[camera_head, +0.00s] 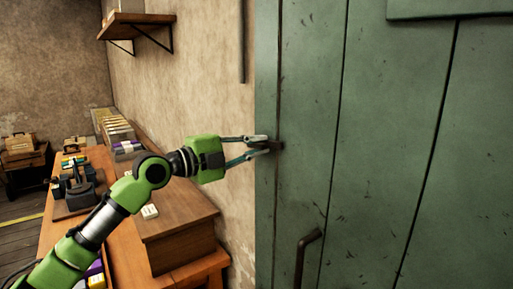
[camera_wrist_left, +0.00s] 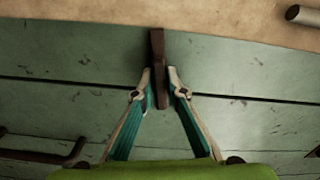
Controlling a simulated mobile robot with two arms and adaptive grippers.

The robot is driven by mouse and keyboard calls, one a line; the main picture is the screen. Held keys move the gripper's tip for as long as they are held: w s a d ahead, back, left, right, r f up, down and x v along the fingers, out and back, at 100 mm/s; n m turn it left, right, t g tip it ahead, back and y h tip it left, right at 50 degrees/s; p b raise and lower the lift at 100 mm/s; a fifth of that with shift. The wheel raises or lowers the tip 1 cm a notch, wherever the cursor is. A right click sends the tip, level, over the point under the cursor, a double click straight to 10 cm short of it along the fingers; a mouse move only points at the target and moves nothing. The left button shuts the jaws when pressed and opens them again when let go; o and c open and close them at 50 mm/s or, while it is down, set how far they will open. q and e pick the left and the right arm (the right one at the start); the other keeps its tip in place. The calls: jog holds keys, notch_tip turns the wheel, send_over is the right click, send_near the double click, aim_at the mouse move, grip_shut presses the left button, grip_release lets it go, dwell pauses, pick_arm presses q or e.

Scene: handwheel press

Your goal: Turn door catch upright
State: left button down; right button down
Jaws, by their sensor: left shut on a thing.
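The door catch (camera_head: 279,146) is a small dark brown bar near the left edge of the green plank door (camera_head: 400,150). It lies sideways, across the vertical planks. My left gripper (camera_head: 262,144) reaches it from the left and is shut on it, hiding part of it. In the left wrist view the catch (camera_wrist_left: 157,50) stands between the two fingertips (camera_wrist_left: 159,78), with the planks running across the picture. My right gripper is not in view.
A dark door handle (camera_head: 304,255) sits below the catch. Left of the door is a plaster wall with a shelf (camera_head: 135,22). A wooden bench (camera_head: 120,235) with a brown box (camera_head: 175,225) stands under my left arm.

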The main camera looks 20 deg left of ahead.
pick_arm(q)
jog(key=n, duration=0.3)
jog(key=shift+f+n, duration=0.1)
jog(key=shift+n, duration=0.3)
jog(key=n, duration=0.4)
jog(key=n+p, duration=0.1)
jog(key=n, duration=0.3)
jog(key=shift+n+p, duration=0.6)
jog(key=shift+n, duration=1.4)
jog(key=c, duration=2.1)
grip_release()
jog(key=shift+c, duration=0.2)
